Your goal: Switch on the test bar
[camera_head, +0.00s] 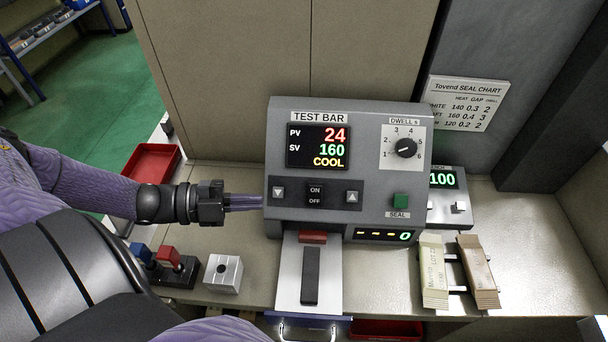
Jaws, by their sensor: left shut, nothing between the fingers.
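The test bar unit (350,112) is a grey sloped box on the bench, labelled TEST BAR. Its display (318,147) is lit and reads PV 24, SV 160, COOL. Below the display is a black ON/OFF switch (315,195) between two arrow buttons; I cannot tell which way it is tipped. My left gripper (256,202) is shut and empty. It points right, at the unit's left edge, level with the left arrow button (278,193). I cannot tell whether the fingertips touch the housing. My right gripper is not in view.
The unit also has a DWELL knob (405,148) and a green SEAL button (401,201). A plate (290,273) juts out in front. Left are a metal block (223,273), a red-and-blue switch box (168,268) and a red tray (153,163). Two wrapper stacks (434,270) (478,270) lie right.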

